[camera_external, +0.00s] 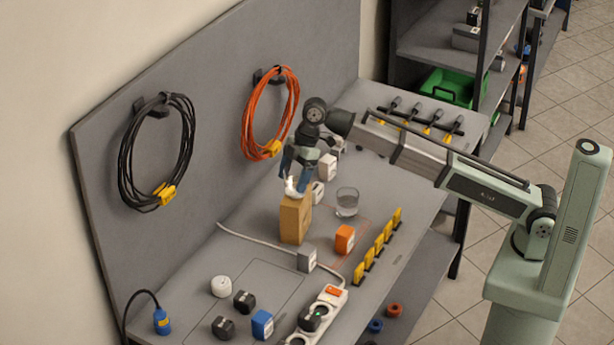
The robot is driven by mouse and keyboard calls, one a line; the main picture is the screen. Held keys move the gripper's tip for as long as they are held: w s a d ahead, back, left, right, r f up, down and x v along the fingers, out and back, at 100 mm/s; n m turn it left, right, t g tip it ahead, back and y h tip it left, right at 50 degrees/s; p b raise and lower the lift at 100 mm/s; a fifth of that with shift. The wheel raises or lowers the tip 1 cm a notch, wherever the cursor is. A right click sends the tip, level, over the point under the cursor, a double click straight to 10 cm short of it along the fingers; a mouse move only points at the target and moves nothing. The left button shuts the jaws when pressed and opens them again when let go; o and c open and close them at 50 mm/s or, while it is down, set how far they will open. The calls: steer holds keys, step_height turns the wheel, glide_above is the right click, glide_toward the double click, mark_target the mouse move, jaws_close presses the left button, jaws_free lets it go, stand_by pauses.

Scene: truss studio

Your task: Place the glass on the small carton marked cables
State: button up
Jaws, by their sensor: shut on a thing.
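A clear glass (347,203) stands upright on the grey bench, right of a small brown carton (294,221). No marking on the carton can be read from here. My gripper (294,183) is over the carton's top, pointing down, with its fingers closed on a small white object (291,187). The white object is at the carton's top; I cannot tell whether it rests on it or hangs just above. The glass is apart from both the gripper and the carton.
White boxes (328,167) stand behind the glass. An orange block (345,239), a row of yellow clips (377,246), a grey adapter (306,260) and a power strip (317,315) lie in front. A pegboard-like grey panel (215,130) with coiled cables rises at the left.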

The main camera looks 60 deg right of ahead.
steer(key=shift+f, duration=0.2)
steer(key=o, duration=1.3)
steer(key=v, duration=1.2)
steer(key=shift+d+r, duration=0.1)
